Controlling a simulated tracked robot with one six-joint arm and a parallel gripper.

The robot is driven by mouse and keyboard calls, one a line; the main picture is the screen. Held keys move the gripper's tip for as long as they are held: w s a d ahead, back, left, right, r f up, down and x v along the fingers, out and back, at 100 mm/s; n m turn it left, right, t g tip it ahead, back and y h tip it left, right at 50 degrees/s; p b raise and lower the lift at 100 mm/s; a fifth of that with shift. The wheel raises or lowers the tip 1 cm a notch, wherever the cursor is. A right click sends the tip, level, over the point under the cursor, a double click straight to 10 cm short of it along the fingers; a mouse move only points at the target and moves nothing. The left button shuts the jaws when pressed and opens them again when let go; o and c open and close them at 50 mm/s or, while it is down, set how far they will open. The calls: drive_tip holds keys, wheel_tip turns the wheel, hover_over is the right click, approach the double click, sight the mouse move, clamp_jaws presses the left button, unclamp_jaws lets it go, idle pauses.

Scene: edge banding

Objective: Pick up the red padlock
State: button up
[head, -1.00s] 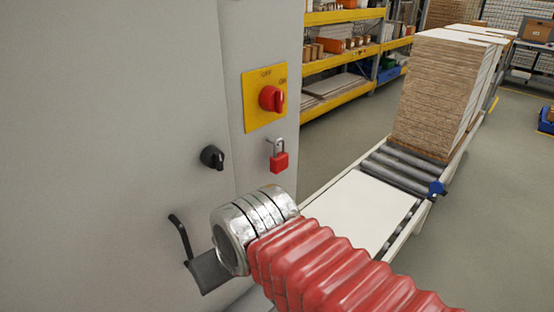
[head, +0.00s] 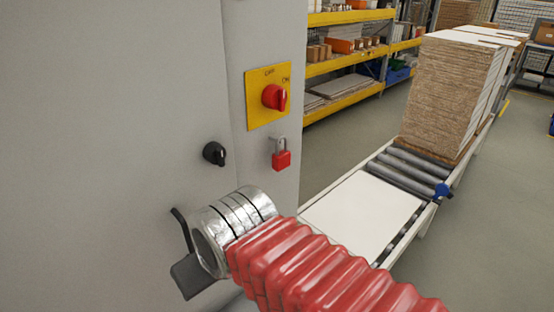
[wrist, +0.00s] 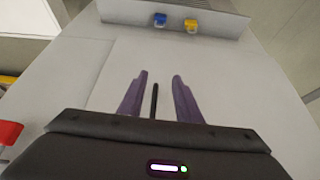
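The red padlock (head: 281,159) hangs by its grey shackle on the grey cabinet's side face, just below a red rotary switch (head: 274,97) on a yellow plate. Nothing covers it in the head view. My gripper (wrist: 160,74) shows in the wrist view with two purple fingers apart. A thin black rod (wrist: 154,101) appears between them, but I cannot tell whether they touch it. In the head view my arm's silver cuff is left of and below the padlock, and the fingers do not show. A red patch (wrist: 9,133) at the wrist view's left edge cannot be identified.
A roller conveyor (head: 415,170) carries a white board and stacked panels at right. Blue (wrist: 160,20) and yellow (wrist: 191,25) pieces show on the wrist view's upper ledge.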

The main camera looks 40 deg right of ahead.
drive_tip(key=shift+o, duration=0.2)
drive_tip(key=o, duration=0.3)
drive_tip(key=shift+w+d+r, duration=0.2)
drive_tip(key=shift+r, duration=0.1)
drive_tip(key=o, duration=0.3)
drive_tip(key=shift+g+h, duration=0.3)
drive_tip(key=shift+g, duration=0.2)
drive_tip(key=w+d+r, duration=0.1)
drive_tip(key=d+r, duration=0.3)
drive_tip(key=w+d+r, duration=0.2)
drive_tip(key=d+r, duration=0.1)
drive_tip(key=d, duration=0.1)
drive_tip(key=w+d+r, duration=0.2)
drive_tip(key=d+r, duration=0.2)
drive_tip(key=shift+d+r, duration=0.25)
drive_tip(key=shift+r, duration=0.1)
drive_tip(key=shift+o, duration=0.2)
drive_tip(key=s+d+r, duration=0.1)
drive_tip(key=d+r, duration=0.8)
drive_tip(key=d, duration=0.6)
drive_tip(key=shift+s+r, duration=0.15)
drive_tip(key=shift+s, duration=0.15)
hover_over(286, 158)
drive_tip(key=s, duration=0.2)
drive_tip(key=shift+s+f, duration=0.1)
drive_tip(key=shift+f, duration=3.9)
